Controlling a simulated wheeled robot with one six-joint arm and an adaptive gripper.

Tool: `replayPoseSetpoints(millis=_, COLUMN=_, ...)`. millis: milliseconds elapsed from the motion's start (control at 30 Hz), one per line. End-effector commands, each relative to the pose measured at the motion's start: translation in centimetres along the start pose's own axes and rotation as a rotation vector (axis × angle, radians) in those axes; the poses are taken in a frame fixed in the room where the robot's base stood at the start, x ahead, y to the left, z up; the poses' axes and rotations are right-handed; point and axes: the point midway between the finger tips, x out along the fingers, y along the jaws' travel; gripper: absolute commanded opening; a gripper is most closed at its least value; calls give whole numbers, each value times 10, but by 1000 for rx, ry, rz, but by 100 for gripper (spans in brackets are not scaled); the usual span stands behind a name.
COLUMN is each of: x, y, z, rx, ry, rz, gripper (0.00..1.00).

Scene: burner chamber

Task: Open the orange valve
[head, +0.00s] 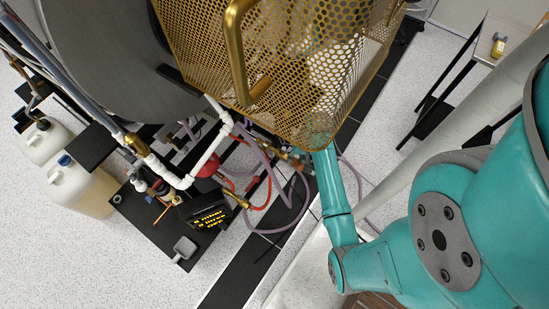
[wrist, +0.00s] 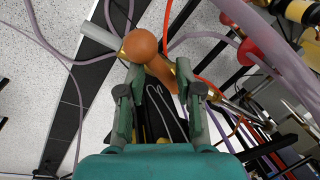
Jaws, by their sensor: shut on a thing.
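The orange valve (wrist: 141,46) shows in the wrist view as a round orange knob with a short orange lever, on a brass and grey pipe fitting. My gripper (wrist: 160,72) is at the valve, with one finger on each side of the lever. It is shut on the lever, though the exact contact is hard to see. The valve is hard to make out there among the hoses and fittings.
The perforated brass basket (head: 290,60) stands close over my arm. Purple hoses (head: 285,180) and a red hose run around the valve. White jugs (head: 80,190) stand further left. Speckled floor is open at lower left.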

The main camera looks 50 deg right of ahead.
Motion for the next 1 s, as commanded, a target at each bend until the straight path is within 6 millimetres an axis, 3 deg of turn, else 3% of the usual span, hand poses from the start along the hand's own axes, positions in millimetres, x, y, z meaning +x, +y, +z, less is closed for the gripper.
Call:
replayPoseSetpoints(millis=400, x=-3, y=6, z=-4, rx=-9, ry=3, rz=8, gripper=10)
replayPoseSetpoints(millis=800, x=-6, y=22, z=-20, rx=-162, ry=-27, rz=9, gripper=14)
replayPoseSetpoints(millis=833, x=-6, y=22, z=-20, rx=-167, ry=-28, rz=9, gripper=42)
replayPoseSetpoints(millis=1000, x=-6, y=21, z=-19, rx=-167, ry=-29, rz=8, gripper=81)
